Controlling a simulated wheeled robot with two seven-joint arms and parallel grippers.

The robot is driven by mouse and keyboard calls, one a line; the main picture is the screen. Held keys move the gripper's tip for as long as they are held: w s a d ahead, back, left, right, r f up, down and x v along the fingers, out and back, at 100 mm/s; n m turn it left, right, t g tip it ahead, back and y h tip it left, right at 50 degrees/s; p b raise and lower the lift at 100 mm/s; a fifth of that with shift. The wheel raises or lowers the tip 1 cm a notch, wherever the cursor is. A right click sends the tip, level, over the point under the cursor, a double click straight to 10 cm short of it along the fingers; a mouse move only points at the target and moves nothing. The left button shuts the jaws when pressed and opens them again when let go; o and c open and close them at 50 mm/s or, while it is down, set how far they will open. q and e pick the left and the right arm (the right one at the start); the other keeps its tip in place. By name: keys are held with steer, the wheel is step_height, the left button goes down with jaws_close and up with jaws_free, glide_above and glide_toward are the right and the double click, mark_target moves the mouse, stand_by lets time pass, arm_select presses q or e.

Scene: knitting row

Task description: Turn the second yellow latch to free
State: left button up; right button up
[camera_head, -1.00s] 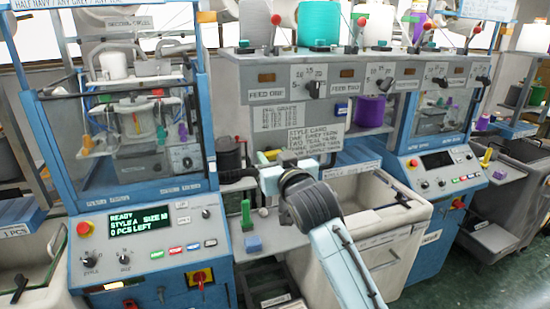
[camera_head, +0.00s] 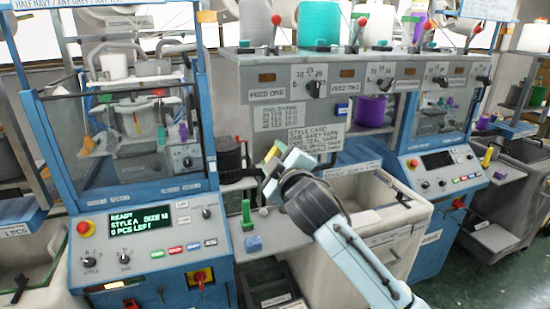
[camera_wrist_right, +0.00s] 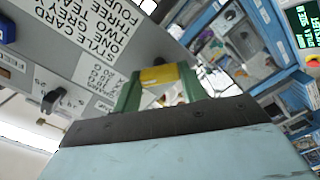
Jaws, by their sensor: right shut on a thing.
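A small yellow latch (camera_wrist_right: 158,76) sits between the two green fingers of my right gripper (camera_wrist_right: 160,84) in the wrist view. The gripper is shut on it. In the head view my right gripper (camera_head: 280,160) is tilted in front of the space between the left machine and the feed panel, and a bit of yellow (camera_head: 272,153) shows at its tip. My gripper and wrist hide most of what lies behind. I cannot make out another yellow latch clearly. My left gripper is out of view.
The left blue machine (camera_head: 150,195) has a lit display (camera_head: 140,222). A style card (camera_head: 315,138) hangs on the grey feed panel (camera_head: 235,75). A green-handled tool (camera_head: 246,214) and a blue block (camera_head: 253,243) rest on a small shelf below my gripper. A pale bin (camera_head: 415,215) stands to the right.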

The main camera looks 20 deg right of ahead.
steer(key=shift+n, duration=3.7)
steer(key=o, duration=1)
steer(key=shift+s, duration=0.15)
steer(key=s+b, duration=0.2)
steer(key=s, duration=1.1)
steer(key=shift+s+d+b, duration=0.1)
steer(key=shift+d+b, duration=0.1)
steer(key=shift+b, duration=0.15)
steer(key=shift+f, duration=0.1)
